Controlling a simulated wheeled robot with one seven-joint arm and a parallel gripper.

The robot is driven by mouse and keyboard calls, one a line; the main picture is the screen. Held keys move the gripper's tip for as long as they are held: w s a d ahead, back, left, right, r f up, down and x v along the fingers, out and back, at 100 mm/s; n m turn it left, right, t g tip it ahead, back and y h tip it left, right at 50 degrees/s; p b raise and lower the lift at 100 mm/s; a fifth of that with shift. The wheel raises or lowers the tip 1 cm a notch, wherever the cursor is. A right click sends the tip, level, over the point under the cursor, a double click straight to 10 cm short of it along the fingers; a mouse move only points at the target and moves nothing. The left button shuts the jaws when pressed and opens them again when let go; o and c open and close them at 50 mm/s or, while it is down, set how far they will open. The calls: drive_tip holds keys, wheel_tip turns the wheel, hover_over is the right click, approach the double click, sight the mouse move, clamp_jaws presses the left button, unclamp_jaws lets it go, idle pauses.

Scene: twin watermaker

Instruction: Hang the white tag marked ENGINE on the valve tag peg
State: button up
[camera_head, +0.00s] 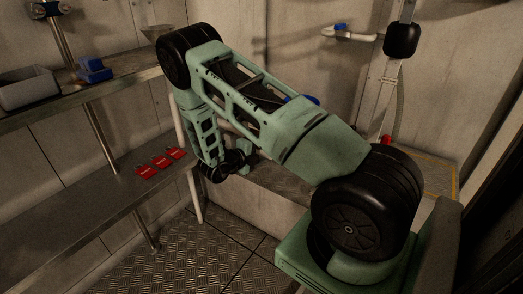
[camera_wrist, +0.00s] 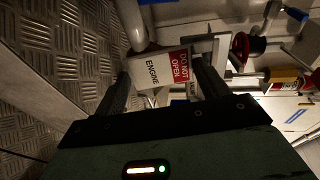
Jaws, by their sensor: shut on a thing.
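The white tag marked ENGINE (camera_wrist: 153,72) is between the fingers of my gripper (camera_wrist: 163,88) in the wrist view. It has a red panel reading DO NOT OPEN, and its lettering is turned sideways. My gripper is shut on it. A pale bracket or plate lies right behind the tag; I cannot tell whether they touch. I cannot make out the valve tag peg for certain. In the head view my gripper is low behind the arm, near the pale pipework, and the tag cannot be made out there.
Three red tags (camera_head: 160,161) lie on the lower bench (camera_head: 95,205). A grey bin (camera_head: 27,90) and a blue object (camera_head: 94,70) are on the upper shelf. In the wrist view, a red and black round part (camera_wrist: 246,47) and a red-yellow part (camera_wrist: 286,80) are to the right.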

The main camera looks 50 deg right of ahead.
drive_tip(key=o, duration=1.1)
drive_tip(key=shift+r, duration=0.2)
drive_tip(key=p+v, duration=0.1)
drive_tip(key=v, duration=0.4)
drive_tip(key=p+v, duration=0.1)
drive_tip(key=v, duration=0.5)
drive_tip(key=p+v, duration=0.1)
drive_tip(key=v, duration=0.5)
drive_tip(key=shift+a+f+p, duration=0.25)
drive_tip(key=shift+a+p, duration=0.05)
drive_tip(key=shift+p, duration=0.05)
drive_tip(key=shift+w, duration=0.1)
